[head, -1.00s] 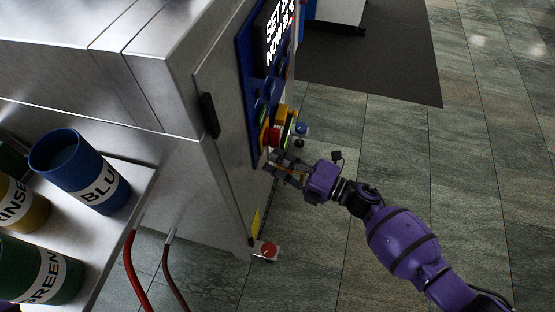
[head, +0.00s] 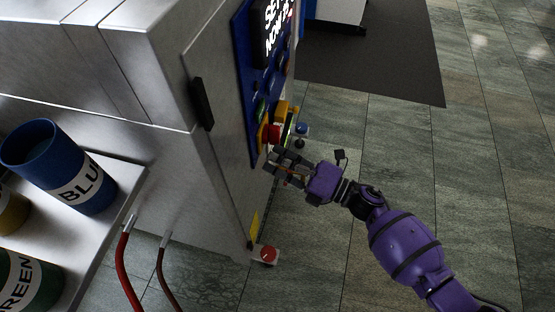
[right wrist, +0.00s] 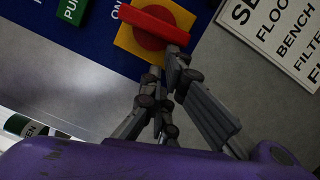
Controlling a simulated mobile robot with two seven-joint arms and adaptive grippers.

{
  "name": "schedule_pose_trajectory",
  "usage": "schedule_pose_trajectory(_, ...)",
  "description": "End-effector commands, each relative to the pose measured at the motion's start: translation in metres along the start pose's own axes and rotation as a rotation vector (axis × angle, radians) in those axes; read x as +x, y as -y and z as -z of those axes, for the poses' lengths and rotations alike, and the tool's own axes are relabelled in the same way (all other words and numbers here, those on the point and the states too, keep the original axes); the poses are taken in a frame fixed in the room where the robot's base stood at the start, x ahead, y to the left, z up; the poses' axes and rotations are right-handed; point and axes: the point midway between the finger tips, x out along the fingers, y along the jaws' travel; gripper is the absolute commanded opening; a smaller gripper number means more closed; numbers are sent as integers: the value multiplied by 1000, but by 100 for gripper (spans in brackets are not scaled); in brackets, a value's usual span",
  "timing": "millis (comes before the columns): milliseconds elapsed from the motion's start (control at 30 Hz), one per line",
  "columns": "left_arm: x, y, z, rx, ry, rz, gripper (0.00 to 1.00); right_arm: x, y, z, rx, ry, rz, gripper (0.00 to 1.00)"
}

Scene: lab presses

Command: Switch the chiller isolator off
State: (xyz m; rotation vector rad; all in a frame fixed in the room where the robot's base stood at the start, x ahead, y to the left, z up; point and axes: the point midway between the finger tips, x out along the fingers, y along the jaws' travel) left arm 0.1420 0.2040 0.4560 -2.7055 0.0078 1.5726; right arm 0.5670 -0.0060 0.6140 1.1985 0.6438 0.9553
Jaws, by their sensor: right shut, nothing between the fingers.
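The chiller isolator is a red rotary handle on a yellow plate on the cabinet's blue panel. In the right wrist view the red handle (right wrist: 152,27) lies slanted, its right end lower, with a partly visible "ON" label by the plate's left corner. In the head view the red handle (head: 274,133) shows side-on. My right gripper (head: 272,161) is shut and empty, just below the handle. In the right wrist view its fingertips (right wrist: 168,62) overlap the handle's right end; I cannot tell whether they touch. My left gripper is not in view.
A lit display (head: 275,30) and more controls sit above on the blue panel (head: 246,60). A small box with a red button (head: 268,255) projects low on the cabinet. A shelf at left holds a blue cup (head: 65,165) and others. Floor to the right is clear.

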Motion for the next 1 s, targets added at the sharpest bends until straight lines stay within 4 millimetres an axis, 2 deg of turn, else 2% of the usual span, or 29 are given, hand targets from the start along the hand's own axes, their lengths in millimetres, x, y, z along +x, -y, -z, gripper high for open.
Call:
schedule_pose_trajectory(200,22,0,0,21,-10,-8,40,0,9,-2,-90,2,-24,0)
schedule_pose_trajectory(833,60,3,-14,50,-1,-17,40,2,19,-8,-307,2,-78,0)
schedule_pose_trajectory(1000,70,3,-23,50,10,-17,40,2,23,-10,-372,2,-93,0)
